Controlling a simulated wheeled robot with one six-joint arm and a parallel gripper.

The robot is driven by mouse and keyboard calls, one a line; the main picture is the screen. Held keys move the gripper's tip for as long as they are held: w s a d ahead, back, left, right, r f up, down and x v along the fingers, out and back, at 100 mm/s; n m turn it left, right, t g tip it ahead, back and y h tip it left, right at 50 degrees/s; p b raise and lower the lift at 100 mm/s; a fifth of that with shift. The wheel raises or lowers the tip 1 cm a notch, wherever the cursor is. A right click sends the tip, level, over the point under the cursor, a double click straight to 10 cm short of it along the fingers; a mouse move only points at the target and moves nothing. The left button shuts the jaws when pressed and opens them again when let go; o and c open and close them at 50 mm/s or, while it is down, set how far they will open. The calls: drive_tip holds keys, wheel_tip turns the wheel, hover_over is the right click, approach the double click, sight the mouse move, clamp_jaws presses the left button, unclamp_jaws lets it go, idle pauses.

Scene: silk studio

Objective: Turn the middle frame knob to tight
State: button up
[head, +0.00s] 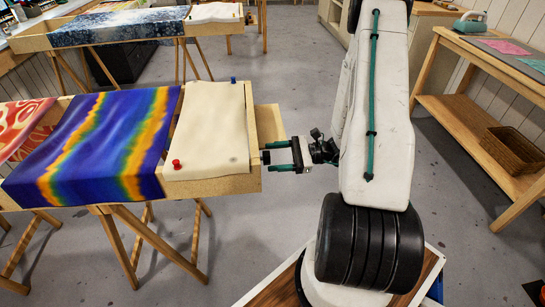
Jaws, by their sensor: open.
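A wooden stretching frame (225,186) at the left carries cream cloth (208,125) and bright striped silk (95,145). A dark knob (265,157) sits on the frame's right end, near its front corner. My gripper (268,157) points left at this end, its two green fingers apart, one above and one below the knob in the picture. Whether the fingers touch the knob cannot be told. No tight mark can be read.
A red pin (177,164) and a blue pin (233,79) stand on the near frame. Another frame (110,35) stands behind. A wooden bench (480,95) with a basket (512,149) is at the right.

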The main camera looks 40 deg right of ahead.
drive_tip(key=shift+w+a, duration=0.3)
drive_tip(key=shift+a, duration=0.2)
drive_tip(key=c, duration=1)
drive_tip(key=m, duration=2.1)
drive_tip(key=shift+w+d+m, duration=0.1)
drive_tip(key=shift+d+m, duration=0.05)
drive_tip(key=shift+m, duration=0.15)
